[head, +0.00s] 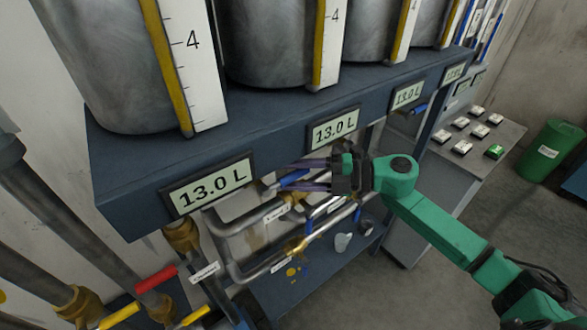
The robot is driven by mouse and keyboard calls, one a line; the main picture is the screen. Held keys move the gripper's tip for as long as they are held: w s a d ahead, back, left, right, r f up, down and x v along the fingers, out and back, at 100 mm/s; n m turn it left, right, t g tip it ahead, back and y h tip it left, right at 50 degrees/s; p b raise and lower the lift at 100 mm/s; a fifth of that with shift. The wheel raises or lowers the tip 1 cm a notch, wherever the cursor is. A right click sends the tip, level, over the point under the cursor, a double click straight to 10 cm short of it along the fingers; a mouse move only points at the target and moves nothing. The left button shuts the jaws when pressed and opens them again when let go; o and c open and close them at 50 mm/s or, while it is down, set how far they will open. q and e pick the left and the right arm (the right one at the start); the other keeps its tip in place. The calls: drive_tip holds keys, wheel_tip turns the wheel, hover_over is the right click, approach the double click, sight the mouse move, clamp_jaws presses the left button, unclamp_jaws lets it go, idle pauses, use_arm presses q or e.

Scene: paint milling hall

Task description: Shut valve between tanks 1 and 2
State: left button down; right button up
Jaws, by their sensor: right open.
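The valve body there is mostly hidden by the gripper and shelf. My left gripper is not in view.
Displays read 13.0 L on the shelf front (130,190). Labelled pipes and a brass valve (295,245) lie below. A red handle (155,279) and yellow handles are at lower left. A button console (440,160) and green bin (552,150) stand right.

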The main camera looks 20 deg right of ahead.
clamp_jaws()
idle(1.4)
